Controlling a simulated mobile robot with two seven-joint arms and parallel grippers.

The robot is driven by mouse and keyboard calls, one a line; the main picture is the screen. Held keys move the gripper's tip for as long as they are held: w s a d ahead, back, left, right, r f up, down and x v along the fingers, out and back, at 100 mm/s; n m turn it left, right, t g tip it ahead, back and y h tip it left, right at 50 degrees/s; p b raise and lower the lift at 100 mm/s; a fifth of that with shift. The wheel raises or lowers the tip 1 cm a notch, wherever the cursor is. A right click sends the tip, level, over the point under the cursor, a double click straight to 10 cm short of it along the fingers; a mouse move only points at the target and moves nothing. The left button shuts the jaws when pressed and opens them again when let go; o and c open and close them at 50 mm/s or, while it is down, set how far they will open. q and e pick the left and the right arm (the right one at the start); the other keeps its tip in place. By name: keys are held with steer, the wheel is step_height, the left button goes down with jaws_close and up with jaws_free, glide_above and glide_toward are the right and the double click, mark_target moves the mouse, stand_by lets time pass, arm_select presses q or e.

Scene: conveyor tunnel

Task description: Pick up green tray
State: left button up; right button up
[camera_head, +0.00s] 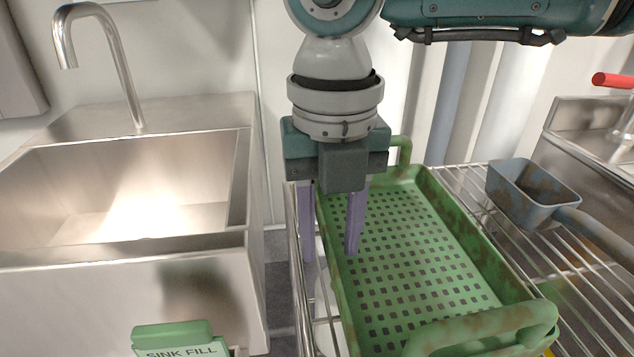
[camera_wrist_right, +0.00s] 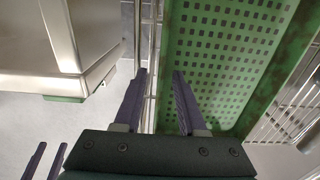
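The green tray (camera_head: 425,255) is perforated, with raised walls and a handle at each end, and rests on a wire rack. It also shows in the right wrist view (camera_wrist_right: 215,60). My right gripper (camera_head: 330,255) is open and points down over the tray's left wall. One purple finger is outside that wall and the other is over the inside. The wall lies between the fingers in the right wrist view (camera_wrist_right: 160,75); I cannot tell whether either touches it. Two purple fingertips, apart, at that view's lower left look like my left gripper (camera_wrist_right: 46,148).
A wire rack (camera_head: 585,280) extends right of the tray and holds a blue-grey scoop (camera_head: 530,195). A steel sink (camera_head: 120,250) stands on the left, with a green "SINK FILL" sign (camera_head: 180,340) in front. Another steel basin with a red handle (camera_head: 612,80) is at far right.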

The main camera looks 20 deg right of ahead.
steer(key=shift+f, duration=0.6)
jaws_close()
steer(key=shift+r, duration=0.1)
stand_by(0.9)
